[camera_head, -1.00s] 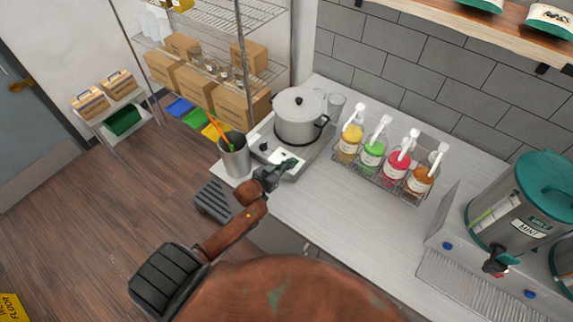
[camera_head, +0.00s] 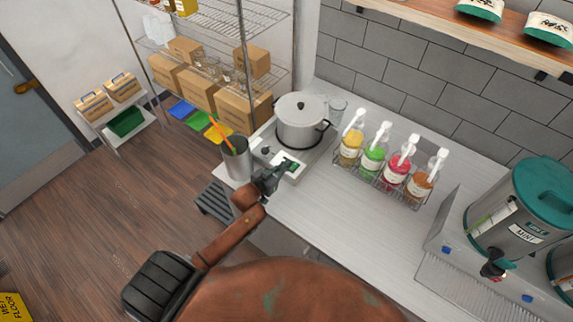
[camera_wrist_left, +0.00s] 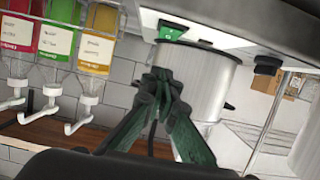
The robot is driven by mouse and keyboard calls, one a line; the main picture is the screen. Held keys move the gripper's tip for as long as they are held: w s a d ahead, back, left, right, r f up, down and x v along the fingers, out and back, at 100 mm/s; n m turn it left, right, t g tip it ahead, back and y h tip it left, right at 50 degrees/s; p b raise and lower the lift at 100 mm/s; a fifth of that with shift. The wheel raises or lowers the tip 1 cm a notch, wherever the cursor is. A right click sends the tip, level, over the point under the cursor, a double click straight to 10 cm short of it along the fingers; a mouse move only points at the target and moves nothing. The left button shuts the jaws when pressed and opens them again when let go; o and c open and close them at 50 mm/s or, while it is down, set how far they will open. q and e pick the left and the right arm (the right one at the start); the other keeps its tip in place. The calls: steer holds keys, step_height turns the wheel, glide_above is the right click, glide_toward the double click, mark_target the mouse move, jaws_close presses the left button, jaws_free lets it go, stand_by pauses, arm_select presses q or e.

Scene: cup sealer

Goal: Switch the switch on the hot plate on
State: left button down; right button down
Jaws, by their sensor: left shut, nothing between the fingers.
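The hot plate (camera_head: 262,154) stands at the far left end of the counter, with a lidded steel pot (camera_head: 300,122) on it. Its front has a dark knob (camera_head: 267,150) and a green switch (camera_head: 292,166). The wrist view, which looks upside down, shows the green switch (camera_wrist_left: 172,32) on the front panel and the dark knob (camera_wrist_left: 268,66). My left gripper (camera_head: 285,168) is shut and empty, right at the switch in the head view. In the wrist view its fingertips (camera_wrist_left: 160,76) appear close to the switch; contact cannot be told. My right gripper is not in view.
A steel container with utensils (camera_head: 237,162) stands left of the hot plate. A wire rack of syrup bottles (camera_head: 372,160) stands to the right, and a teal-lidded dispenser (camera_head: 525,210) farther right. The counter (camera_head: 335,215) between them is clear.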

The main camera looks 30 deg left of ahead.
arm_select(q)
steer(key=s+a+b, duration=0.1)
steer(key=s+b, duration=0.1)
steer(key=s, duration=0.7)
steer(key=shift+s+a+r, duration=0.2)
steer(key=shift+s+a, duration=0.05)
